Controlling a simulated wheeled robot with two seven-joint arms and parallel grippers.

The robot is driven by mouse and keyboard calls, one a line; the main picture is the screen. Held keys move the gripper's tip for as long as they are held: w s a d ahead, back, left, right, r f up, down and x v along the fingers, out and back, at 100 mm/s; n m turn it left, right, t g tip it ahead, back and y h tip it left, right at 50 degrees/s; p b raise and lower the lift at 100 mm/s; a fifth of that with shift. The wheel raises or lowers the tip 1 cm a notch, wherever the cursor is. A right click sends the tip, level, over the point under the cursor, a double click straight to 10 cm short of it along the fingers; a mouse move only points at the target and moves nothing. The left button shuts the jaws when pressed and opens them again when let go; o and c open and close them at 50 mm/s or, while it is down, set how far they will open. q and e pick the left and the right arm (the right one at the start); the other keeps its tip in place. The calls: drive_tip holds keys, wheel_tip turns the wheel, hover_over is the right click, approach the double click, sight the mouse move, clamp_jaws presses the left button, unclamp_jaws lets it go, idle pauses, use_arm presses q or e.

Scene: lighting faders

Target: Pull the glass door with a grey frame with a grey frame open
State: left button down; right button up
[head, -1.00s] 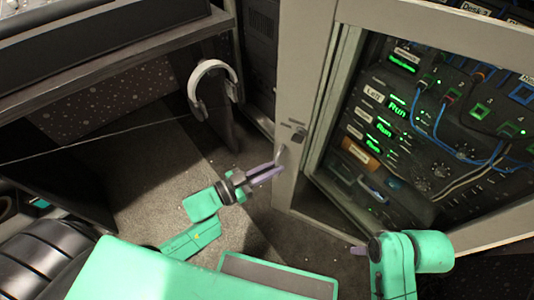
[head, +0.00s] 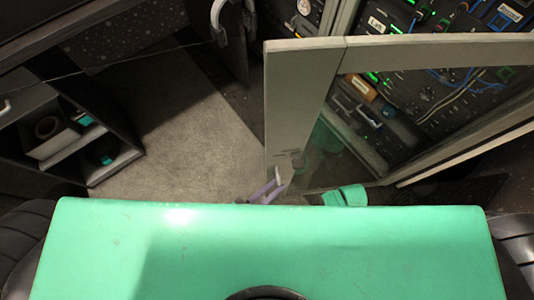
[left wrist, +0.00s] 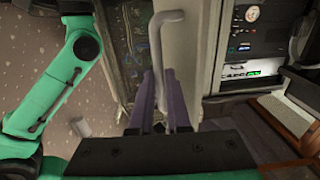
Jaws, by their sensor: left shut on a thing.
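The glass door's grey frame (head: 305,85) fills the centre right of the head view. The door stands ajar, its free edge swung out from the rack toward me. Its grey handle (left wrist: 157,45) is a bent bar in the left wrist view, running down between my fingers. My left gripper (head: 268,189) is at the lower free side of the door, its purple fingers shut on the handle; they also show in the left wrist view (left wrist: 160,100). A green part of my right arm shows low beside the door; I cannot make out its fingers.
The rack (head: 420,90) behind the door holds lit modules and blue cables. Headphones (head: 218,22) hang at the upper left. A dark open shelf (head: 118,165) stands at the left. The carpet (head: 195,135) between shelf and door is clear.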

use_arm(q)
drive_tip(key=shift+s+d, duration=0.2)
drive_tip(key=shift+s, duration=0.3)
drive_tip(key=shift+s+d, duration=0.2)
drive_tip(key=shift+s, duration=0.25)
use_arm(e)
drive_tip(key=shift+s+f, duration=0.25)
drive_tip(key=shift+s, duration=0.1)
use_arm(q)
drive_tip(key=c, duration=0.9)
unclamp_jaws()
drive_tip(key=shift+w+d, duration=0.1)
drive_tip(key=shift+d, duration=0.05)
use_arm(e)
drive_tip(key=shift+f, duration=0.1)
use_arm(q)
drive_tip(key=p+v, duration=0.1)
drive_tip(key=v, duration=1.3)
drive_tip(key=shift+a, duration=0.3)
use_arm(e)
drive_tip(key=shift+s+d+f, duration=0.25)
drive_tip(key=shift+s+f, duration=0.2)
drive_tip(key=shift+s, duration=0.05)
